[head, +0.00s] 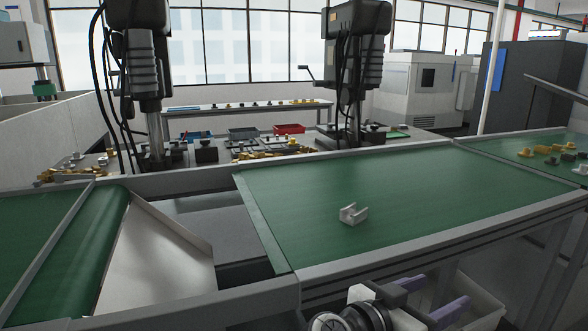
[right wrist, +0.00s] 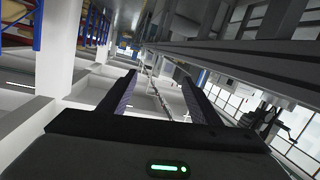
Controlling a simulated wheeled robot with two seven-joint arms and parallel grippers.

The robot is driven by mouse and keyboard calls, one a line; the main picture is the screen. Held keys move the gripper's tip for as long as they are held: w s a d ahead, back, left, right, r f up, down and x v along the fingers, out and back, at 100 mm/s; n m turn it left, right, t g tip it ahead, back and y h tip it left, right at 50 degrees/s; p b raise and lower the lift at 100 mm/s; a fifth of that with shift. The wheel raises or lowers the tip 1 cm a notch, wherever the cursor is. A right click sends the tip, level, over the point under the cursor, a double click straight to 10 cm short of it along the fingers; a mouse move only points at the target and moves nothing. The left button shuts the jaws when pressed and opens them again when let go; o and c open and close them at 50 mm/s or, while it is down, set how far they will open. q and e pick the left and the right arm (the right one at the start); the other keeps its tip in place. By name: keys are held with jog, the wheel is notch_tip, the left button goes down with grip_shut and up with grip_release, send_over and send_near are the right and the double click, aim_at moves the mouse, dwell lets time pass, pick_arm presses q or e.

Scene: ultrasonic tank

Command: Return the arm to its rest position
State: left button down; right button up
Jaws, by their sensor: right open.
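My right arm (head: 350,315) comes in at the bottom of the head view, low in front of the conveyor frame. Its gripper (head: 444,291) has two purple-lined fingers set apart, with nothing between them. In the right wrist view the same gripper (right wrist: 160,82) is open and empty, with both fingers in sight. My left arm and left gripper do not show in either view.
A small pale metal part (head: 353,215) lies on the green belt (head: 420,190), apart from my gripper. The belt's grey edge (head: 440,237) runs just above my right gripper. A metal chute (head: 155,255) stands at left. A light open bin (head: 480,305) is beside the gripper.

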jog(key=s+d+r+m+g+h, duration=0.1)
jog(key=d+r+h, duration=0.15)
jog(key=d, duration=0.75)
jog(key=s+d+r+g+h, duration=0.2)
jog(key=d+h, duration=0.2)
jog(key=d, duration=0.7)
jog(key=w+a+n+t+y, duration=0.3)
jog(key=a+n+t+y, duration=0.55)
jog(key=t, duration=0.75)
jog(key=s+a+f+n+t+y, duration=0.1)
jog(key=s+a+f+n+y, duration=0.1)
jog(key=a+f+n+y, duration=1.05)
jog(key=s+f+g+y, duration=0.1)
jog(key=s+f+g, duration=0.3)
jog(key=f, duration=0.3)
jog(key=s+a+f+m+g+y, duration=0.1)
jog(key=s+f+g+y, duration=0.15)
jog(key=s+f, duration=0.35)
jog(key=s+f+g+y, duration=0.1)
jog(key=s+f+g, duration=0.25)
jog(key=f, duration=0.55)
jog(key=s+d+f+m+g+h, duration=0.2)
jog(key=s+d+f+g+h, duration=0.2)
jog(key=s+d+f, duration=0.35)
jog(key=a+m+y, duration=0.1)
jog(key=a+m, duration=0.3)
jog(key=a, duration=0.8)
jog(key=shift+a+r+m, duration=0.25)
jog(key=shift+r+m, duration=0.05)
jog(key=shift+r, duration=0.15)
